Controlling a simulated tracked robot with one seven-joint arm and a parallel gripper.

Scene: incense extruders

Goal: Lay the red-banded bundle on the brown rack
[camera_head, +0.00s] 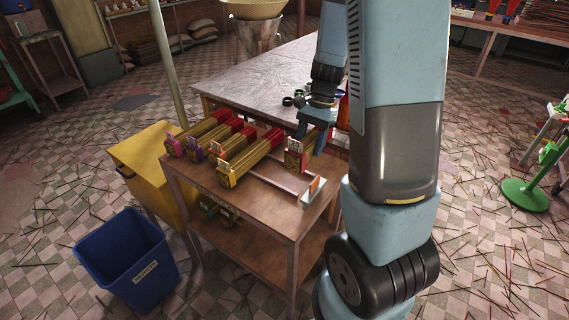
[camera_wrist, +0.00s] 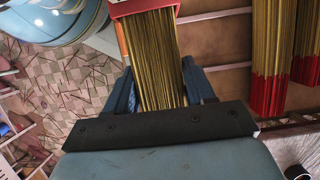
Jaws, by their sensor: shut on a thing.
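My gripper (camera_head: 305,134) is shut on a bundle of thin golden sticks (camera_head: 305,152) with a red end, over the right part of the brown rack (camera_head: 235,190). In the wrist view the fingers (camera_wrist: 158,85) flank this bundle (camera_wrist: 152,58), and its red band (camera_wrist: 150,7) shows at the top edge. I cannot tell whether the bundle touches the rack. More bundles (camera_head: 250,158) with red ends lie side by side on the rack to the left. The rack's bare brown surface (camera_wrist: 222,45) shows right of the held bundle in the wrist view.
A blue bin (camera_head: 130,262) stands on the floor at front left, beside a yellow cabinet (camera_head: 150,160). A long table (camera_head: 255,75) stands behind the rack with small dark items on it. A small upright plate (camera_head: 313,190) stands at the rack's front right. Loose sticks litter the floor.

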